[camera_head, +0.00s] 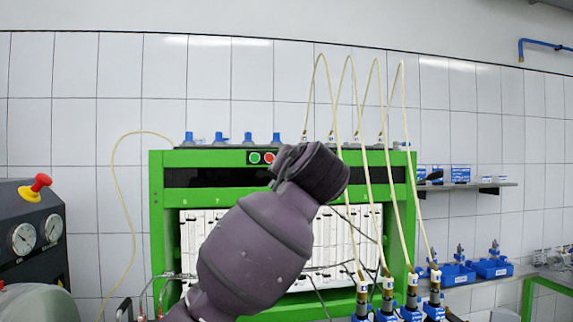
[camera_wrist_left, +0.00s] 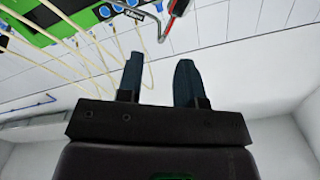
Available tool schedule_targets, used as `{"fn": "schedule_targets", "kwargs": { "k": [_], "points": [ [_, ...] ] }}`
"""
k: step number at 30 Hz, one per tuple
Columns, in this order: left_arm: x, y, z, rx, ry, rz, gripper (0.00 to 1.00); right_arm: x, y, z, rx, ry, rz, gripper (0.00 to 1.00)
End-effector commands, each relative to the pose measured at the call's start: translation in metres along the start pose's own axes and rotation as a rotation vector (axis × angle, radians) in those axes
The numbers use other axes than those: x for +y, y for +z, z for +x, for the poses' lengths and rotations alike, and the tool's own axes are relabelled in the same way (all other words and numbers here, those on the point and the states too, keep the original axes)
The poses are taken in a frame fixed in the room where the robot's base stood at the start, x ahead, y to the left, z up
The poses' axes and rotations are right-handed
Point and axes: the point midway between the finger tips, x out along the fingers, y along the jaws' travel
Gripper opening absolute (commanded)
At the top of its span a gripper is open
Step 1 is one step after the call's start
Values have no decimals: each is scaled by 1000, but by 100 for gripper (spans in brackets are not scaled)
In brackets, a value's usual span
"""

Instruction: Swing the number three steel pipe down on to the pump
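Several thin steel pipes (camera_head: 350,225) slant across the white panel in the head view; I cannot tell which is number three. Blue pump fittings with brass collars (camera_head: 411,298) stand in a row at the bottom right, with pale hoses rising from them. My left gripper (camera_wrist_left: 158,64) shows in the left wrist view with its two dark fingers apart and nothing between them. A curved metal pipe with a red part (camera_wrist_left: 179,9) shows beyond the fingers, apart from them. My arm covers the middle of the head view, and no gripper fingers show there. My right gripper is not in view.
A green-framed testbench (camera_head: 160,220) stands ahead, with pale hoses (camera_head: 365,130) looping above its right side. A dark gauge console with a red button (camera_head: 40,182) is at the left. Blue valves (camera_head: 490,266) stand on a bench at the right.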

Motion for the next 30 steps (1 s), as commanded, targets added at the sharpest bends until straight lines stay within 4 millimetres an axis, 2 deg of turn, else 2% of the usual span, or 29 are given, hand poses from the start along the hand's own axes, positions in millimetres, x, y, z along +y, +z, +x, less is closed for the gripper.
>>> {"fn": "schedule_targets", "kwargs": {
  "k": [6, 12, 24, 25, 30],
  "points": [
    [-1, -1, 37, -2, -1, 2, 34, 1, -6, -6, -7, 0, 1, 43],
    [0, -1, 58, -1, 1, 1, 34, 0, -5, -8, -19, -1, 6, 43],
    [0, 0, 64, 2, 1, 0, 34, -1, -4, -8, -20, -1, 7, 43],
    [0, 0, 64, 2, 1, 0, 32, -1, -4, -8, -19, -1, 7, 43],
    [0, 0, 64, 2, 1, 0, 6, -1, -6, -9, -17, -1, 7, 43]
  ]
}}
